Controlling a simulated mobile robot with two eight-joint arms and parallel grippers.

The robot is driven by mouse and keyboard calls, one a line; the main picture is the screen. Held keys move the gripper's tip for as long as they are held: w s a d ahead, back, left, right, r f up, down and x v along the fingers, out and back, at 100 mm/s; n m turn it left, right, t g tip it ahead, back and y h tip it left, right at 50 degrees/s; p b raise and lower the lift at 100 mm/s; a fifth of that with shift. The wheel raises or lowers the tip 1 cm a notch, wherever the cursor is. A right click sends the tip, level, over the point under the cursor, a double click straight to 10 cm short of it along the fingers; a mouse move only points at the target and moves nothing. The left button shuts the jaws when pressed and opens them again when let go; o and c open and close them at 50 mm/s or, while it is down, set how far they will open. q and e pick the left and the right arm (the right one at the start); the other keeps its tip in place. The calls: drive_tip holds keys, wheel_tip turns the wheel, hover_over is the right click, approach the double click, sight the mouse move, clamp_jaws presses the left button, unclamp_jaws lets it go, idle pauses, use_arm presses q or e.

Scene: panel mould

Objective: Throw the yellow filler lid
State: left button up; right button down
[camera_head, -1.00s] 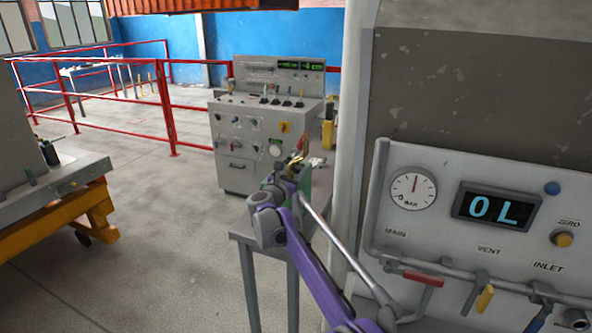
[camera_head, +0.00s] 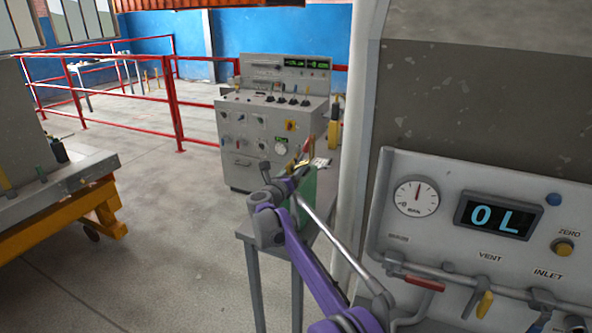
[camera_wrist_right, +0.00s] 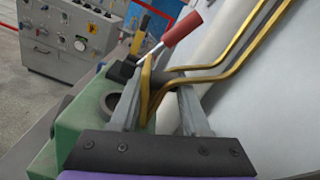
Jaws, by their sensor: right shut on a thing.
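My right gripper (camera_head: 290,176) is at a green block (camera_head: 309,190) on a grey stand in the head view. In the right wrist view, its two grey fingers (camera_wrist_right: 160,92) are closed around a bent yellow bar (camera_wrist_right: 151,94). The bar rises from between the fingers to the upper right. I cannot tell where it joins the filler lid. The green block (camera_wrist_right: 72,132) lies left of the fingers and has a round dark opening (camera_wrist_right: 112,103). The fingertips are partly hidden by the bar. My left gripper is in neither view.
A red-handled lever (camera_wrist_right: 182,29) and a short yellow handle (camera_wrist_right: 140,35) stand just beyond the fingers. A panel with a gauge and "0 L" display (camera_head: 497,216) is at the right. A grey control console (camera_head: 270,125) stands behind. Open floor lies left of the stand.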

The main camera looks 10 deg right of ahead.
drive_tip(key=shift+d+r, duration=0.2)
drive_tip(key=shift+d, duration=0.05)
drive_tip(key=c, duration=0.8)
unclamp_jaws()
drive_tip(key=shift+c, duration=0.2)
drive_tip(key=o, duration=0.3)
drive_tip(key=shift+d, duration=0.15)
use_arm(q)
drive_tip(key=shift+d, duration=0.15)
use_arm(e)
drive_tip(key=shift+s+a+f, duration=0.1)
drive_tip(key=shift+a, duration=0.15)
drive_tip(key=shift+s+a, duration=0.15)
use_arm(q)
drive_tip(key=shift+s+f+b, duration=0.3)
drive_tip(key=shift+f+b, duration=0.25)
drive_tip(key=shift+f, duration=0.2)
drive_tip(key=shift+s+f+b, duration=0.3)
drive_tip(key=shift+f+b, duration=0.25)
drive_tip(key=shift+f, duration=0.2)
use_arm(e)
drive_tip(key=shift+v, duration=5.1)
